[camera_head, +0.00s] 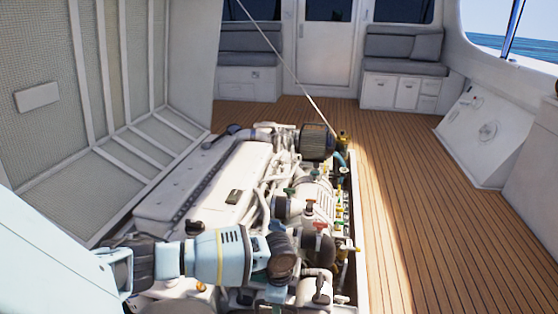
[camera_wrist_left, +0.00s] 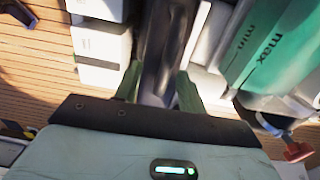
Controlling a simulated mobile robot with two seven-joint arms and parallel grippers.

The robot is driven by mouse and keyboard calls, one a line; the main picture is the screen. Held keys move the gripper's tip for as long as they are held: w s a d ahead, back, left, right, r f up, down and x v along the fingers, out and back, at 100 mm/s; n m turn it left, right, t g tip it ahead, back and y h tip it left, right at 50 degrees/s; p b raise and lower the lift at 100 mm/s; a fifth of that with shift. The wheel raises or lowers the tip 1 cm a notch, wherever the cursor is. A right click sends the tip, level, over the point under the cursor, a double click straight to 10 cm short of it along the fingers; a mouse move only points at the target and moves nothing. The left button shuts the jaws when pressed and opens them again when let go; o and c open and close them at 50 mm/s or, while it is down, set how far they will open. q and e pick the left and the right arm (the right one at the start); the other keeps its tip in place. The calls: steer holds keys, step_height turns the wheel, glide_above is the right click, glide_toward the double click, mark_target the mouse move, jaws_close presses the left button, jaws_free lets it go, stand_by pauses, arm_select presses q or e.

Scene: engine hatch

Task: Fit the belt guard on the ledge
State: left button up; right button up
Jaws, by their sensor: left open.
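My left gripper (camera_wrist_left: 158,75) shows in the left wrist view with its two green fingers apart. A dark, glossy, long part (camera_wrist_left: 163,45) lies between and beyond the fingertips; I cannot tell whether they touch it. In the head view my left arm reaches in from the left over the near end of the engine (camera_head: 225,175), and its fingers cannot be made out there. I cannot clearly identify the belt guard or its ledge in either view. My right gripper is not in view.
The raised hatch lid (camera_head: 85,95) stands left of the engine, with a thin stay (camera_head: 285,68) crossing above. A green tank marked min and max (camera_wrist_left: 268,45) and a red-handled valve (camera_wrist_left: 296,150) are right of the gripper. Open wooden deck (camera_head: 420,190) lies right.

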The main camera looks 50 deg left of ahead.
arm_select(q)
steer(key=shift+f, duration=0.1)
steer(key=shift+r, duration=0.2)
step_height(320, 180, up, 8)
steer(key=p, duration=0.2)
steer(key=shift+f, duration=0.15)
stand_by(0.6)
